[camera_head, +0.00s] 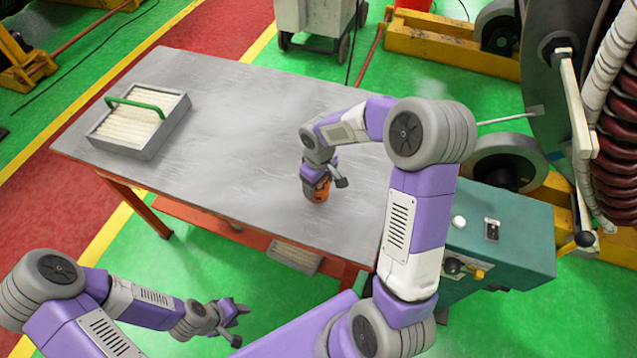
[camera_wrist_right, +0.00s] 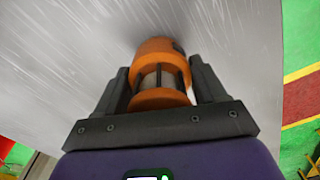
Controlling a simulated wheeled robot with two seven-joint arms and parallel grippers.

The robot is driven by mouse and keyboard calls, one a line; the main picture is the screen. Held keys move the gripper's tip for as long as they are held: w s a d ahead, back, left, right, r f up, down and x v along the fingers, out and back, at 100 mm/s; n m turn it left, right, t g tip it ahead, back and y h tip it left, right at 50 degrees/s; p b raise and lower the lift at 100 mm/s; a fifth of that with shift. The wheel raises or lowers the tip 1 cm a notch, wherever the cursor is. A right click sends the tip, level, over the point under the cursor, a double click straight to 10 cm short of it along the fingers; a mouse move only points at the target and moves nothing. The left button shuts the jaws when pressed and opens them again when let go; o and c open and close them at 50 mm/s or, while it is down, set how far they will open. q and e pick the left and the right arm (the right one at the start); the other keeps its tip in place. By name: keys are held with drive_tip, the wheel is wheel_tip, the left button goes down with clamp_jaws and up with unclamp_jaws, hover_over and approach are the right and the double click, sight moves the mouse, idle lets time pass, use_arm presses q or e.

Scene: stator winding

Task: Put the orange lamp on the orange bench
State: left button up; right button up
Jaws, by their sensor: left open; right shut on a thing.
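The orange lamp (camera_head: 316,188) is at the metal-topped bench with orange legs (camera_head: 236,150), near its front right part. In the right wrist view the lamp (camera_wrist_right: 159,76) shows orange ends and a pale middle with dark bars. My right gripper (camera_head: 327,180) is shut on the lamp, its fingers on both sides of it. The lamp looks upright at the bench top; I cannot tell whether its base touches the surface. My left gripper (camera_head: 236,312) is open and empty, low at the front left, off the bench.
A grey tray (camera_head: 138,120) with pale rods and a green handle stands on the bench's left end. The middle of the top is clear. A teal control box (camera_head: 510,235) and a large winding machine stand to the right. A grey wheeled cabinet (camera_head: 315,18) is behind.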

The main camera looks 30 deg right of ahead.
drive_tip(key=shift+f, duration=0.2)
drive_tip(key=o, duration=1.2)
drive_tip(key=shift+r, duration=0.1)
drive_tip(key=shift+r, duration=0.25)
wheel_tip(320, 180, up, 12)
drive_tip(key=shift+f+p, duration=0.15)
drive_tip(key=shift+p, duration=1)
